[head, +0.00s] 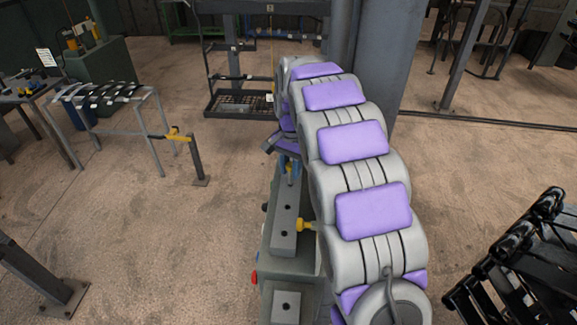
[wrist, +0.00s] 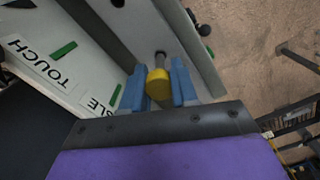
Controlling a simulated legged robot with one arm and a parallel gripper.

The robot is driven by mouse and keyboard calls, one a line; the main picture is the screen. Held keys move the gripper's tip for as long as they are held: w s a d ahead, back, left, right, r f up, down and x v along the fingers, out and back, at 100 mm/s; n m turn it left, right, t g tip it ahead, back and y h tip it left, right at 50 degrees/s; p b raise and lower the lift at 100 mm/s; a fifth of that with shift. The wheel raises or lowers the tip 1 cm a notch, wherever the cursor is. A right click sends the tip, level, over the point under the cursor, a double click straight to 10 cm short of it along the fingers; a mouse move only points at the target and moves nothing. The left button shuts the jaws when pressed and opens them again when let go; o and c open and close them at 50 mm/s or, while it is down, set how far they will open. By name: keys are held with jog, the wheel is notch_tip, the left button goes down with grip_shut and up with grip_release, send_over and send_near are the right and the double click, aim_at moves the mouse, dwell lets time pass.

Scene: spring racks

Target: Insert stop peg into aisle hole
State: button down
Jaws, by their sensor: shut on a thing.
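My gripper (wrist: 158,88) has two blue fingers shut on the yellow head of the stop peg (wrist: 158,84). The peg's short dark shaft points at the grey bar (wrist: 205,62). Its tip meets a dark spot there; I cannot tell whether it is in a hole or just above it. Another dark hole (wrist: 118,3) shows farther along the bar. In the head view my gripper (head: 291,168) is at the far end of the grey bar (head: 285,215), and the held peg is mostly hidden. A yellow knob (head: 305,225) sticks out beside the bar's near part.
The bar is on a pale bench with a red button (head: 254,277) on its side. A grey post (head: 382,60) stands close behind my arm. A yellow-topped post (head: 190,150) and a small rack table (head: 105,95) are at left. Black racks (head: 525,265) stand at right. Floor between is clear.

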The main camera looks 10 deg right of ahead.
aim_at(291, 183)
jog(key=shift+d+f, duration=0.25)
jog(key=shift+d, duration=0.05)
jog(key=shift+r, duration=0.1)
jog(key=shift+a+r, duration=0.35)
jog(key=shift+d, duration=0.2)
jog(key=shift+a, duration=0.25)
dwell(0.5)
jog(key=shift+d+f, duration=0.1)
jog(key=shift+f, duration=1.7)
dwell(0.8)
jog(key=c, duration=0.8)
grip_release()
